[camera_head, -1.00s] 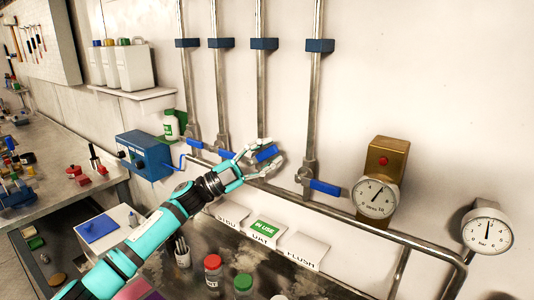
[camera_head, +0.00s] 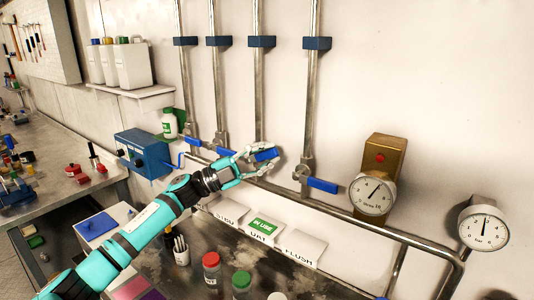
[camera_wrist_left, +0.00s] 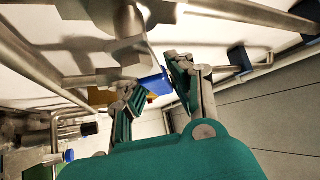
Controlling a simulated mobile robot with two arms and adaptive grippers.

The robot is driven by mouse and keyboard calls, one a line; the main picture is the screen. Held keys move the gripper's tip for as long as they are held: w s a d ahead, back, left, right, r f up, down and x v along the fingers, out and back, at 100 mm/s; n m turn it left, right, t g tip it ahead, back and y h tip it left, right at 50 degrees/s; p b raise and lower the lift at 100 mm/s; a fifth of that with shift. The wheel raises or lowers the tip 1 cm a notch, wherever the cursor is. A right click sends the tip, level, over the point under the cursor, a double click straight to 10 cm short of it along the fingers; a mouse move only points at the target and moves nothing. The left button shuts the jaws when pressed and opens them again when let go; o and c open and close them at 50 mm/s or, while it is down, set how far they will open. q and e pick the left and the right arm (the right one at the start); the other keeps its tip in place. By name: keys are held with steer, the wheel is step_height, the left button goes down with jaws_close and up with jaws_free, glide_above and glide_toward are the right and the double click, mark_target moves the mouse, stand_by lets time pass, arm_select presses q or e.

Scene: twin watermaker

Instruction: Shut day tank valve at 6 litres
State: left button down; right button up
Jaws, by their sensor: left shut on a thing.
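My left gripper (camera_head: 266,161) is shut on the blue handle (camera_head: 265,155) of the valve on the third pipe from the left. In the left wrist view the blue handle (camera_wrist_left: 152,84) lies between the two finger pads, which partly hide it. The litre gauge (camera_head: 373,194) hangs under a brass box with a red button; its needle points up and to the right, and its exact reading is too small to tell. A card marked IN USE (camera_head: 263,226) stands on the middle label below the valves. My right gripper is not in view.
Other blue valve handles sit on the neighbouring pipes, the nearest (camera_head: 322,185) to the right. A bar gauge (camera_head: 484,229) is at far right. A blue box (camera_head: 144,151) is on the wall at left. Red-capped (camera_head: 212,270) and green-capped (camera_head: 242,284) jars stand on the bench below.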

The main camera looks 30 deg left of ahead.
arm_select(q)
steer(key=shift+d+f+m+g+y, duration=0.15)
steer(key=shift+f+m+g+y, duration=0.1)
steer(key=shift+m+g, duration=0.3)
steer(key=shift+d+f+m+g+y, duration=0.1)
steer(key=shift+f+m+g+y, duration=0.2)
steer(key=shift+m, duration=0.35)
steer(key=f+m+g+p, duration=0.1)
steer(key=f+m+g+y+p, duration=0.1)
steer(key=shift+d+m, duration=0.15)
steer(key=shift+m, duration=0.25)
steer(key=shift+f+y, duration=0.1)
steer(key=shift+y, duration=0.15)
steer(key=c, duration=1.2)
jaws_free()
steer(key=shift+s, duration=0.1)
steer(key=shift+o, duration=0.2)
steer(key=v, duration=1.2)
